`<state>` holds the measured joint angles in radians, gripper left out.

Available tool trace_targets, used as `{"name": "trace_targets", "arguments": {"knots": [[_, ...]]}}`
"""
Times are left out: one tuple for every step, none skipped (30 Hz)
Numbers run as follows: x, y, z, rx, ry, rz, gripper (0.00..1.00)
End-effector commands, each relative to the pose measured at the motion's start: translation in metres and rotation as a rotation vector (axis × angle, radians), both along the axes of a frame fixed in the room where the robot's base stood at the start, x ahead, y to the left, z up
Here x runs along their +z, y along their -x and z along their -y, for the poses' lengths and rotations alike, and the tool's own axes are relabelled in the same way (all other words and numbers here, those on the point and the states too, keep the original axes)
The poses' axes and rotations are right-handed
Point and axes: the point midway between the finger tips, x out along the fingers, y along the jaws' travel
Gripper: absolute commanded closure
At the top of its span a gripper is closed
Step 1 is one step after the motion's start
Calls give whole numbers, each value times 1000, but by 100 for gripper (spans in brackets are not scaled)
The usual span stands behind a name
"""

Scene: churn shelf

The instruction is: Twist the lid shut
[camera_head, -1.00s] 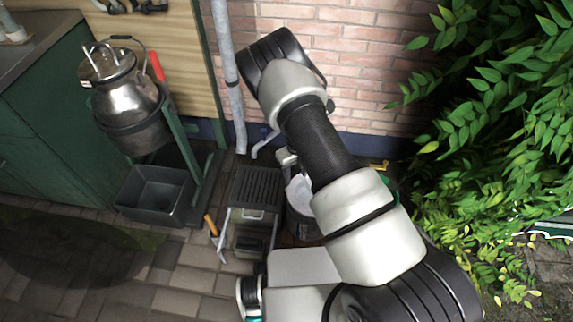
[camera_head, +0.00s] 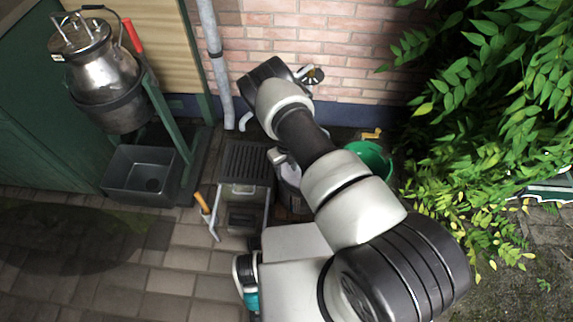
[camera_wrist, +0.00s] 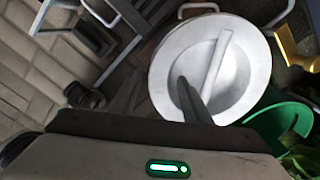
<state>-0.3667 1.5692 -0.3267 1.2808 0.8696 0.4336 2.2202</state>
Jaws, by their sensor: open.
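A round pale metal lid (camera_wrist: 237,65) with a raised straight bar (camera_wrist: 219,60) across it fills the upper right of the wrist view. It covers a can whose body is mostly hidden; in the head view the can (camera_head: 291,192) shows partly behind my arm. My gripper (camera_wrist: 158,80) is open and empty above it. Its right finger overlaps the lid left of the bar, and its left finger is outside the lid's left edge. The bar is not between the fingers. I cannot tell whether the lid is locked. In the head view my fingers are hidden.
A grey slatted-top crate (camera_head: 246,160) stands left of the can, with an orange-handled tool (camera_head: 203,203) beside it. A green bucket (camera_head: 371,157) is at its right. A metal churn (camera_head: 105,75) sits on a green stand above a grey basin (camera_head: 143,175). Brick wall behind, foliage right.

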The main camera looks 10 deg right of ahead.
Motion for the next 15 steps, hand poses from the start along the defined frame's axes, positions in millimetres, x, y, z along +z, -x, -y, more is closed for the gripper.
{"name": "trace_targets", "arguments": {"knots": [[-6,1,0,0,0,-1,56],[-8,0,0,0,0,0,56],[-9,0,0,0,0,0,56],[-10,0,0,0,0,0,56],[-11,0,0,0,0,0,56],[-11,0,0,-1,0,0,56],[-11,0,0,-1,0,0,56],[-12,0,0,-1,0,0,56],[-12,0,0,-1,0,0,56],[-11,0,0,-1,0,0,56],[-11,0,0,-1,0,0,56],[-11,0,0,-1,0,0,56],[-11,0,0,-1,0,0,56],[-11,0,0,-1,0,0,59],[-11,0,0,-1,0,0,66]]}}
